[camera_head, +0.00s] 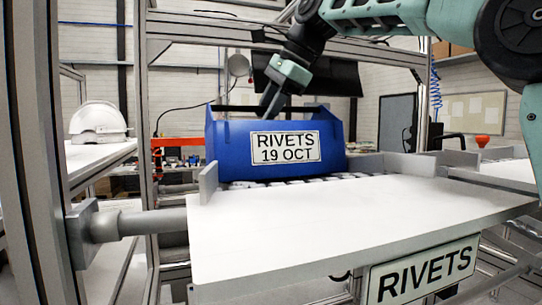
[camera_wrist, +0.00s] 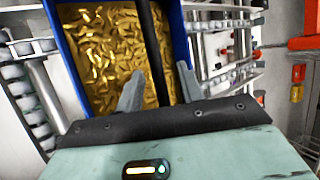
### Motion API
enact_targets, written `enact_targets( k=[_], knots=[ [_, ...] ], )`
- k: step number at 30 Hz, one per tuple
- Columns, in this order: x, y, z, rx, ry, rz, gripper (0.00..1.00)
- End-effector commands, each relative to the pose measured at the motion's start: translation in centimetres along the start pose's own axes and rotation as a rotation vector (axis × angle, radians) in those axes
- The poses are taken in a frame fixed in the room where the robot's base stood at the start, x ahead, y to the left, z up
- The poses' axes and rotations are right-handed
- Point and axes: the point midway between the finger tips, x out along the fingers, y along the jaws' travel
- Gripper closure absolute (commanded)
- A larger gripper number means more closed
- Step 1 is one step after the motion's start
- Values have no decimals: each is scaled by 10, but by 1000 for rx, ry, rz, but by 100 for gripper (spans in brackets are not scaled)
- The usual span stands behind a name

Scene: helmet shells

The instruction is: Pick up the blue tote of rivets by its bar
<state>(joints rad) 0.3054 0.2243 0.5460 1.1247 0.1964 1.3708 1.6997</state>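The blue tote (camera_head: 228,150) stands upright on a roller surface behind a white panel in the head view, labelled "RIVETS 19 OCT". Its black bar (camera_head: 235,108) spans the top. In the wrist view the tote (camera_wrist: 68,50) is open and full of gold-coloured rivets (camera_wrist: 105,50), and the bar (camera_wrist: 152,45) runs lengthwise across them. My gripper (camera_head: 269,105) is at bar height near the middle of the tote. In the wrist view its fingers (camera_wrist: 160,72) are apart, one on each side of the bar, with gaps. Whether the tips reach below the bar is unclear.
The white panel (camera_head: 330,225) with a "RIVETS" sign (camera_head: 424,273) lies in front of the tote. A metal frame post (camera_head: 38,150) stands at left. A white shell (camera_head: 98,120) sits on a side table. A dark monitor (camera_head: 335,78) is behind my gripper.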

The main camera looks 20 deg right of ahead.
Motion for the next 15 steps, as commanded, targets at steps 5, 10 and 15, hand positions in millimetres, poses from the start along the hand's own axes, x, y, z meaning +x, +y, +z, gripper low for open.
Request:
enact_targets(
  k=[5, 10, 15],
  knots=[
    [2, 0, 0, 0, 0, 0, 62],
    [2, 0, 0, 0, 0, 0, 90],
    [2, 0, 0, 0, 0, 0, 100]
  ],
)
